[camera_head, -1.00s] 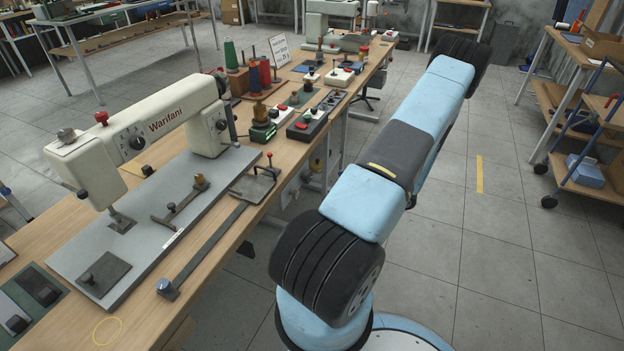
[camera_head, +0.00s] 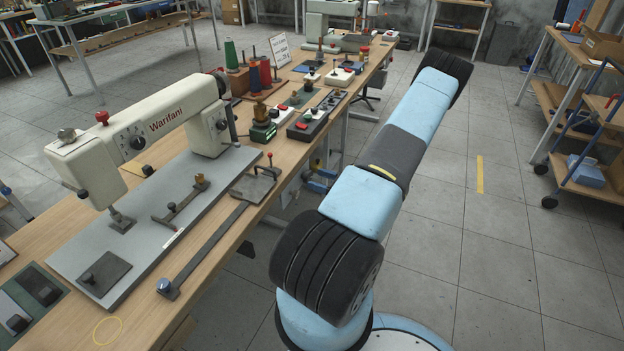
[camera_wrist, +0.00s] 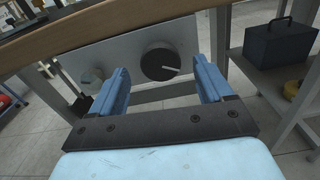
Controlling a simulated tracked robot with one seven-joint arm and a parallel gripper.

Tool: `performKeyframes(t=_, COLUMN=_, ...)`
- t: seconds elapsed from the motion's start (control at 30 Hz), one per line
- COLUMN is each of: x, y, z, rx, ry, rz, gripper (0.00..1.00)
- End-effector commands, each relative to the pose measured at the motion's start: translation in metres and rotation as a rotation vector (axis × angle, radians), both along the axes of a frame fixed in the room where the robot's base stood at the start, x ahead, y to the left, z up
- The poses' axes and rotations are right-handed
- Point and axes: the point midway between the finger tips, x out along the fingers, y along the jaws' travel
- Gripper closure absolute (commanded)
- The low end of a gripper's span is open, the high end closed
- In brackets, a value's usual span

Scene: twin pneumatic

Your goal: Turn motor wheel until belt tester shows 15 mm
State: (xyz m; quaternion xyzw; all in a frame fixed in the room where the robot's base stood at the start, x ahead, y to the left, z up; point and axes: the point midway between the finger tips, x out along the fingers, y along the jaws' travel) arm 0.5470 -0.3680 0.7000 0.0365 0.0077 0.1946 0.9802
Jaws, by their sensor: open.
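In the wrist view, a round black wheel-like knob (camera_wrist: 158,65) with a pale mark sits on a light panel (camera_wrist: 115,55) under the table edge. It appears to be the motor wheel. My gripper (camera_wrist: 160,66) is open, with its blue fingers on either side of the knob's outline; I cannot tell whether they touch it. In the head view my gripper (camera_head: 320,180) shows only partly, low beside the bench's right edge. I cannot identify the belt tester for certain, and no 15 mm reading is legible.
The wooden bench (camera_head: 120,213) carries a cream Warifani sewing machine (camera_head: 150,125) and several small devices. The bench edge (camera_wrist: 90,22) runs just above the panel. A smaller pale knob (camera_wrist: 92,76) is at left. A dark box (camera_wrist: 280,50) stands on a shelf at right.

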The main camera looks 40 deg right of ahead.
Motion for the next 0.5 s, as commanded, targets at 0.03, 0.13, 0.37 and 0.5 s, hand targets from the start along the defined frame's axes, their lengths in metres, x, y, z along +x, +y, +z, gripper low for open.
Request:
performKeyframes(t=0.03, x=0.007, y=0.003, z=0.000, rx=0.000, ry=-0.001, rz=0.002, gripper=0.20)
performKeyframes(t=0.13, x=0.017, y=0.007, z=0.000, rx=0.000, ry=-0.001, rz=0.001, gripper=0.20)
performKeyframes(t=0.37, x=0.027, y=0.011, z=0.000, rx=-0.001, ry=0.000, rz=0.000, gripper=0.20)
performKeyframes(t=0.5, x=0.027, y=0.011, z=0.000, rx=-0.001, ry=0.000, rz=-0.001, gripper=0.20)
